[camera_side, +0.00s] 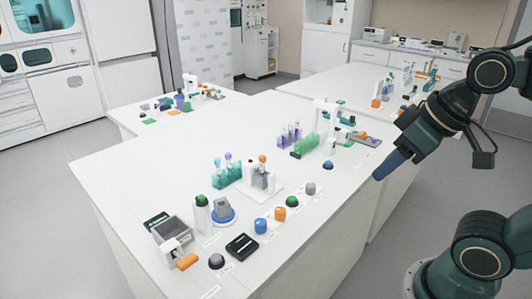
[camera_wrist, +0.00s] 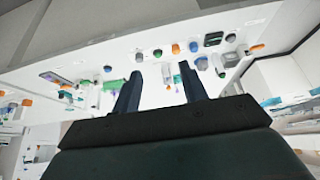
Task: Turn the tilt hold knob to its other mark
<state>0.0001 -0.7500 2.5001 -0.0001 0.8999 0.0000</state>
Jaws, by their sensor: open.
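Several small knobs and buttons line the near right edge of the white table (camera_side: 130,185). They include a blue one (camera_side: 260,226), an orange one (camera_side: 279,214), a grey one (camera_side: 310,188) and a dark one (camera_side: 216,261). Their labels are too small to read, so I cannot tell which is the tilt hold knob or which mark it points to. My gripper (camera_side: 380,174) hangs in the air off the table's right edge, apart from all of them. In the wrist view its two fingers (camera_wrist: 160,69) stand wide apart with nothing held between them.
A grey bin (camera_side: 174,231), a black display box (camera_side: 242,247) and an orange handle (camera_side: 187,261) stand at the near left. Racks with tubes (camera_side: 227,173) stand mid-table, and a green rack (camera_side: 305,146) stands farther back. The table's left part is clear.

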